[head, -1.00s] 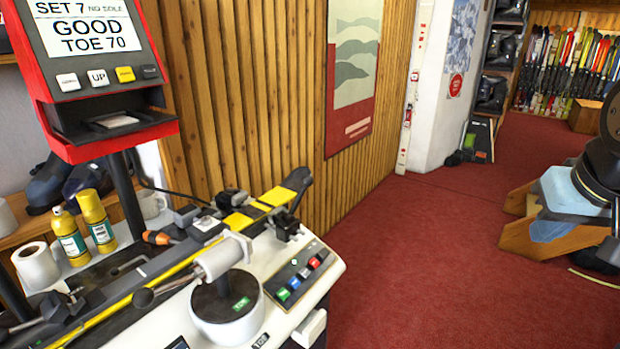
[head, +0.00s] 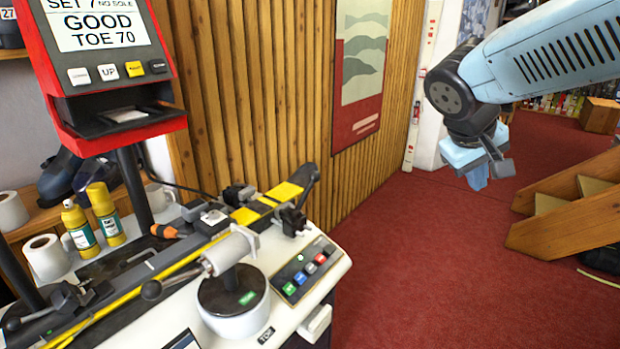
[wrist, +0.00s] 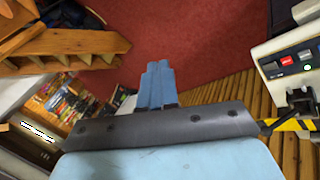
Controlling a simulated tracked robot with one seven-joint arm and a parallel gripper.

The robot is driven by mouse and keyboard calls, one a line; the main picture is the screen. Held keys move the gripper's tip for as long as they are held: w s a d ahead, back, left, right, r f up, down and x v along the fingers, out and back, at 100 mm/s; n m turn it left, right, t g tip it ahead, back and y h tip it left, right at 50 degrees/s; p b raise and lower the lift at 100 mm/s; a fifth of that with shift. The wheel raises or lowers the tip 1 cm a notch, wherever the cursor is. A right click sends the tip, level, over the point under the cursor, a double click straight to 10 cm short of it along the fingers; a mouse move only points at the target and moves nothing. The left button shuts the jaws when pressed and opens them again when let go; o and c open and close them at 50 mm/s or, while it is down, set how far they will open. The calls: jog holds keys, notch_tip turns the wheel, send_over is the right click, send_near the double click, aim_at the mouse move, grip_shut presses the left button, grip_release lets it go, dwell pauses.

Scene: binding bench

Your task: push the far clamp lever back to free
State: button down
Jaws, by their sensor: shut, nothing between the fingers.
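The ski, black with yellow bands (head: 285,192), lies along the white bench (head: 335,265). The far clamp (head: 291,219) is a small black block at the ski's far end, by the button panel. My gripper (head: 478,182) hangs over the red floor, right of the bench and well apart from the clamp. In the wrist view its blue fingers (wrist: 157,82) are together, with nothing between them.
A red display unit (head: 110,60) stands behind, with yellow bottles (head: 104,210) below. Wooden steps (head: 570,220) stand right. Red floor between is clear.

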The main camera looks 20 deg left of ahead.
jog(key=w+a+f+n+t+h, duration=0.1)
jog(key=w+a+n+t, duration=0.15)
jog(key=w+a, duration=0.5)
jog(key=n+t+y, duration=0.3)
jog(key=n+t, duration=0.2)
jog(key=n, duration=0.2)
send_near(313, 178)
jog(key=x, duration=0.6)
jog(key=shift+w+a+f, duration=0.1)
jog(key=shift+w, duration=0.35)
jog(key=shift+w+d+f+g, duration=0.3)
jog(key=shift+w+f+g, duration=0.1)
jog(key=shift+w+g, duration=0.25)
jog(key=shift+s+r, duration=0.1)
jog(key=shift+s, duration=0.1)
jog(key=v, duration=1.3)
jog(key=shift+s, duration=0.4)
